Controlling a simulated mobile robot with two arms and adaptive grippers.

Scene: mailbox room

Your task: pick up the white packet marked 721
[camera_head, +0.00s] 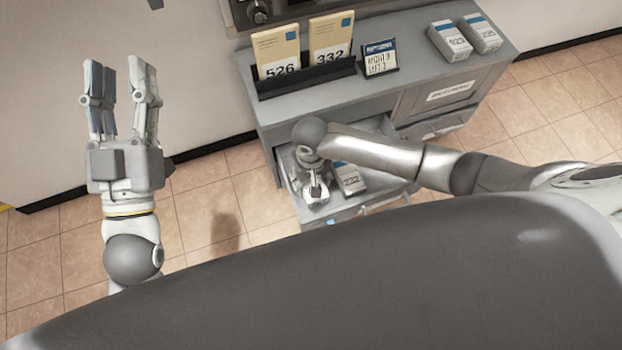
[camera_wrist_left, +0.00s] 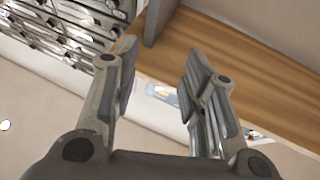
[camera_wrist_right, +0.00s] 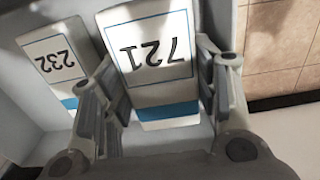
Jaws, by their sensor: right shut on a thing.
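The white packet marked 721 (camera_wrist_right: 150,85) has a blue band and stands between the fingers of my right gripper (camera_wrist_right: 160,95) in the right wrist view. My right gripper is shut on it, a finger at each side. In the head view my right gripper (camera_head: 314,186) reaches down into the open drawer (camera_head: 293,186), and the gripper and wrist hide much of the packet. A similar packet marked 232 (camera_wrist_right: 50,62) lies beside it in the drawer. My left gripper (camera_head: 119,75) is raised at the left, open and empty; its parted fingers show in the left wrist view (camera_wrist_left: 158,85).
The grey cabinet top (camera_head: 415,85) holds a black rack (camera_head: 305,78) with yellow envelopes 526 and 332, a small sign (camera_head: 380,58) and two white packets (camera_head: 451,42) at the right. A closed drawer (camera_head: 437,125) is beside the open one. Tiled floor is clear at the left.

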